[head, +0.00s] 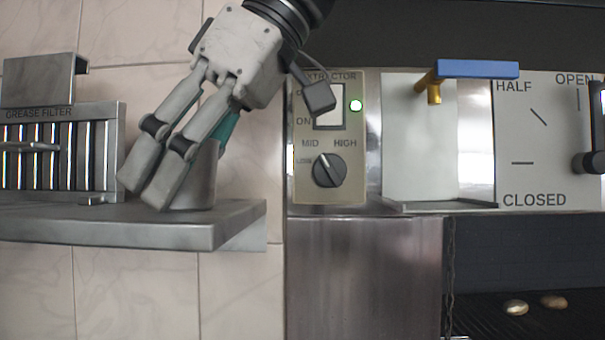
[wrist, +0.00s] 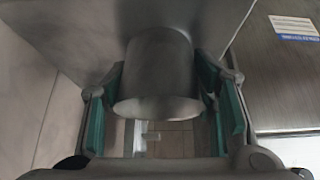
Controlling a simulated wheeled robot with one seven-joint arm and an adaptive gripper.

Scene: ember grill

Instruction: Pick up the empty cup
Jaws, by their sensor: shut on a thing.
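The cup (head: 205,178) is a grey metal cup at the right part of the metal shelf (head: 150,228) in the head view, partly hidden behind my gripper fingers. My gripper (head: 147,185) reaches down to it from above right. In the wrist view the cup (wrist: 157,75) sits between the teal finger pads of my gripper (wrist: 165,105), which is shut on it. The cup's near rim shows in the wrist view. I cannot tell whether its base touches the shelf, and its inside is too unclear to judge.
A grease filter (head: 60,150) stands on the shelf at left. Right of the shelf are an extractor panel (head: 328,135) with a lit green lamp, a blue-handled lever (head: 477,69) and a damper dial plate (head: 540,140). Two small rounded items (head: 530,305) lie on the dark grill.

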